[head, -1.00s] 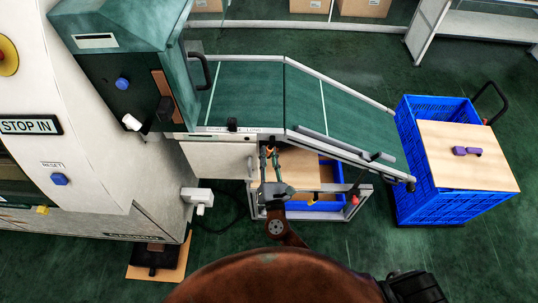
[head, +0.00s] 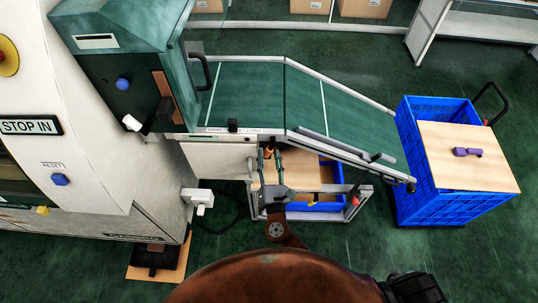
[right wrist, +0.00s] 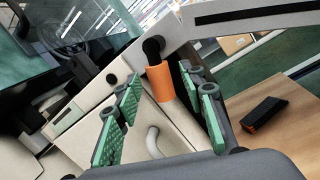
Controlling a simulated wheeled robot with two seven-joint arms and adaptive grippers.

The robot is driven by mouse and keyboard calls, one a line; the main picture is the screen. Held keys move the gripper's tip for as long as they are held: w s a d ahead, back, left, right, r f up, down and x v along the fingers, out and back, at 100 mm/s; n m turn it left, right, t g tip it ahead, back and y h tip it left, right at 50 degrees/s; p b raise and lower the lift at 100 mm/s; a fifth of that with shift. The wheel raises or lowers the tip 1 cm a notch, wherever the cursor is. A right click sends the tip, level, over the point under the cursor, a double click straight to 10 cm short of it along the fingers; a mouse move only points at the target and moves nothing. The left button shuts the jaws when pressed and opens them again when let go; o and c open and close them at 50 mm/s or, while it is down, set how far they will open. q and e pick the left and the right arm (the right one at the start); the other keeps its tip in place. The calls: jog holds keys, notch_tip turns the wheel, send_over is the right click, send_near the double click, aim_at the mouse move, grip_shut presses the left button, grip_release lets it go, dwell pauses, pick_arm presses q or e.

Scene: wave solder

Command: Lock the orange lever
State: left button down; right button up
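The orange lever (head: 270,154) is a short orange cylinder below the upper edge of the conveyor, by the cream panel. The lever appears a little beyond the fingertips, and I see no contact. My left gripper is not in view.
The green sloping conveyor (head: 250,88) lies above the gripper. The cream panel (head: 215,160) with a curved grey handle (right wrist: 154,142) is close on the left. A wooden board (head: 300,168) and a blue crate (head: 322,201) lie under the conveyor. A blue cart (head: 412,150) stands at right.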

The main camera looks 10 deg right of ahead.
jog(key=v, duration=1.1)
jog(key=shift+s, duration=0.15)
jog(key=d+f+m+g, duration=0.2)
jog(key=d+f+g, duration=0.1)
jog(key=f, duration=0.8)
jog(key=d+f+m+g, duration=0.3)
jog(key=d+f, duration=0.1)
jog(key=f, duration=0.7)
jog(key=s+d+f+m+g, duration=0.3)
jog(key=s+d+f, duration=0.15)
jog(key=f, duration=0.65)
jog(key=s+d+f+m+g, duration=0.3)
jog(key=s+f, duration=0.2)
jog(key=f, duration=0.5)
jog(key=s+d+f+m+g+y, duration=0.1)
jog(key=s+d+f+m+g, duration=0.2)
jog(key=s+f, duration=0.5)
jog(key=s+d+f+m+g, duration=0.1)
jog(key=s+d+f+m, duration=0.1)
jog(key=s+f+m, duration=0.6)
jog(key=s+d+f+m+g, duration=0.1)
jog(key=s+f+m, duration=0.1)
jog(key=s, duration=0.8)
jog(key=s+d+f+m+g+y, duration=0.1)
jog(key=s+m, duration=0.3)
jog(key=s, duration=0.6)
jog(key=shift+s+f+g+y, duration=0.35)
jog(key=shift+f+g, duration=0.25)
jog(key=shift+f, duration=0.1)
